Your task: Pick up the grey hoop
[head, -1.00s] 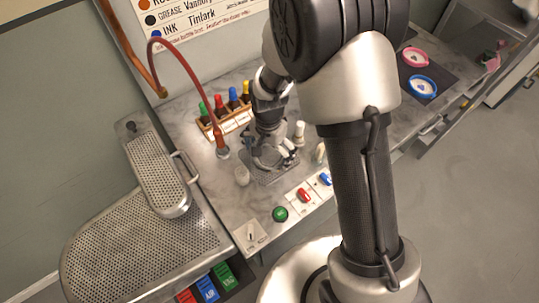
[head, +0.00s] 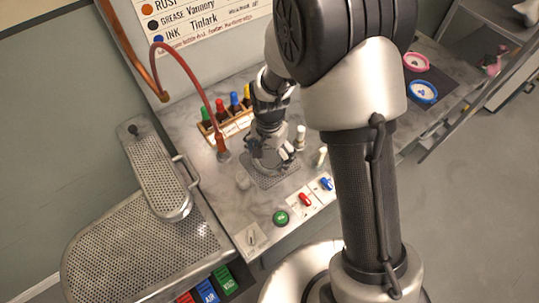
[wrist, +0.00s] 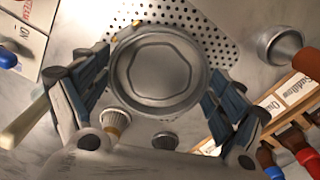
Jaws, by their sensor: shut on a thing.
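The grey hoop (wrist: 158,70) is a round metallic ring with a lighter centre in the wrist view. It sits between the two blue-grey fingers of my gripper (wrist: 158,88), which are shut on its opposite sides. In the head view my gripper (head: 271,152) is over a perforated grey mat (head: 275,180) on the marble counter. The hoop is hard to make out there among the fingers, and its exact height above the mat is unclear.
A rack of colored bottles (head: 232,121) and a red hose with nozzle (head: 222,150) stand behind left. Pink and blue hoops (head: 423,91) lie far right.

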